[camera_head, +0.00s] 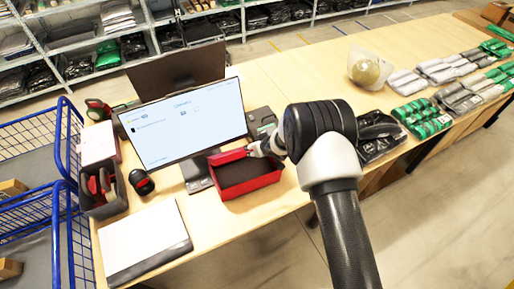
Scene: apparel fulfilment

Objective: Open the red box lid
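The red box (262,182) stands on the wooden table just in front of the monitor, with its dark inside showing. Its red lid (227,157) is raised along the back side of the box, at the monitor's lower right corner. My gripper (254,149) is at the right end of the lid, above the back of the box, and seems to touch the lid. The fingers are small and partly hidden by my arm, so I cannot tell whether they are open or shut.
The monitor (185,120) stands close behind the box. A grey bin (105,205), a scanner (141,182) and a white-topped pad (145,240) lie to the left. A black bagged garment (378,135) lies right of my arm. Blue wire carts (60,200) border the left.

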